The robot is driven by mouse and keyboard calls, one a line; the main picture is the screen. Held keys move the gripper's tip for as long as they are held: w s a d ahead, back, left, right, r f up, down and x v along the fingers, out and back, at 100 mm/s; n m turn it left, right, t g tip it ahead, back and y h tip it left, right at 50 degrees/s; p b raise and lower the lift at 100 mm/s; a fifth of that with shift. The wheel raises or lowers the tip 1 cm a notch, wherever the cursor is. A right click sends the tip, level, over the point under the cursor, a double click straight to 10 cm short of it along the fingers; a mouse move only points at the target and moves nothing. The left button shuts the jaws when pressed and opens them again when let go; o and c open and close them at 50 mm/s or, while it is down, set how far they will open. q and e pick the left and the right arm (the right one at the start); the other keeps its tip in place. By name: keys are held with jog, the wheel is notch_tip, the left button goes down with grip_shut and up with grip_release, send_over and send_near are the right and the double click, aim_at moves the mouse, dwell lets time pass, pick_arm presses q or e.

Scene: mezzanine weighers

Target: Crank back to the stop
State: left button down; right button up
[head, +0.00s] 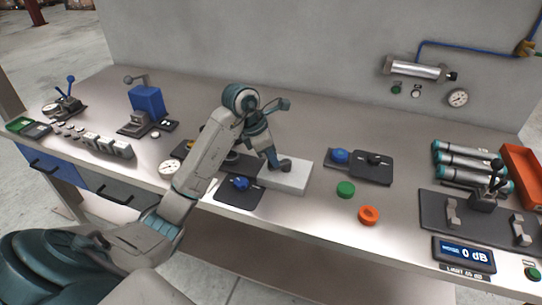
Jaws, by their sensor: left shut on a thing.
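My left arm reaches in from the lower left, and its gripper (275,160) points down over a pale rectangular block (292,178) near the middle of the bench. The gripper is shut on a dark crank handle (285,166) on top of this block. The fingers and wrist hide part of the crank, so its exact angle and any stop cannot be made out. My right gripper is not in view.
Dark plates with blue knobs lie left (240,184) and right (340,156) of the block. A blue box (147,100) stands at back left. Silver cylinders (470,160) and a display (464,254) are far right.

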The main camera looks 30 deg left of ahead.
pick_arm(q)
jog(key=shift+s+d+n+t+y+b, duration=0.15)
jog(key=shift+d+n+t+y+b, duration=0.2)
jog(key=shift+n, duration=0.65)
jog(key=c, duration=1.2)
grip_release()
jog(key=shift+d, duration=0.1)
jog(key=shift+c, duration=0.2)
jog(key=shift+r, duration=0.15)
